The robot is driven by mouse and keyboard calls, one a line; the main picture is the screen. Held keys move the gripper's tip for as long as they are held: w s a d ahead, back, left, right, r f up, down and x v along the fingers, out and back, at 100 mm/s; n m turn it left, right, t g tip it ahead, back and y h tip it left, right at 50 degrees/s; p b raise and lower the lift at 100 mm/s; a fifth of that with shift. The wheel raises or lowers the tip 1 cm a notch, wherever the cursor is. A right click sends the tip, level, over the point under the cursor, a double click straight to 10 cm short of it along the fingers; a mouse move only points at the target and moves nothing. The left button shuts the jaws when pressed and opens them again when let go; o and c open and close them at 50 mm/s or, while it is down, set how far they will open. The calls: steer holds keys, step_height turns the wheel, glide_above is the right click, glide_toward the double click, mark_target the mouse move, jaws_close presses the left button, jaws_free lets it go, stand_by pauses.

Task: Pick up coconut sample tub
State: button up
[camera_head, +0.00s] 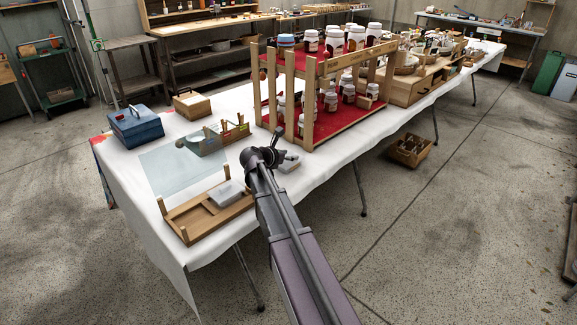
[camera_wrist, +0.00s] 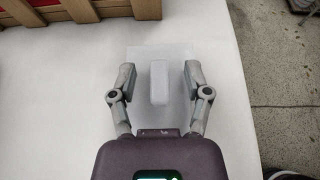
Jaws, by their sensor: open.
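A small pale, whitish block-shaped item (camera_wrist: 160,82), possibly the coconut sample tub, shows in the wrist view on a pale square sheet (camera_wrist: 190,52). No label can be read on it. My gripper (camera_wrist: 158,76) is open, with one finger on each side of the item and a gap on both sides. I cannot tell how high the fingers are above the cloth. In the head view my gripper (camera_head: 287,159) is over the table's front edge, before the red-lined rack; my arm hides part of the spot.
A wooden rack (camera_head: 340,130) with several jars stands just behind my gripper. A wooden tray (camera_head: 188,232) holding a clear-grey tub (camera_head: 227,193) lies at the left front. A blue box (camera_head: 136,127) stands further back. The white-clothed table (camera_head: 330,165) ends close by on the right.

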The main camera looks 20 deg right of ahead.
jaws_close()
steer(key=shift+r, duration=0.1)
stand_by(0.3)
step_height(320, 180, up, 4)
steer(key=p, duration=0.3)
steer(key=shift+f+p, duration=0.25)
steer(key=shift+p, duration=0.15)
steer(key=s+a+r+p, duration=0.1)
steer(key=s+a, duration=0.3)
steer(key=s, duration=1.1)
steer(key=shift+s+r, duration=0.15)
steer(key=shift+s, duration=0.15)
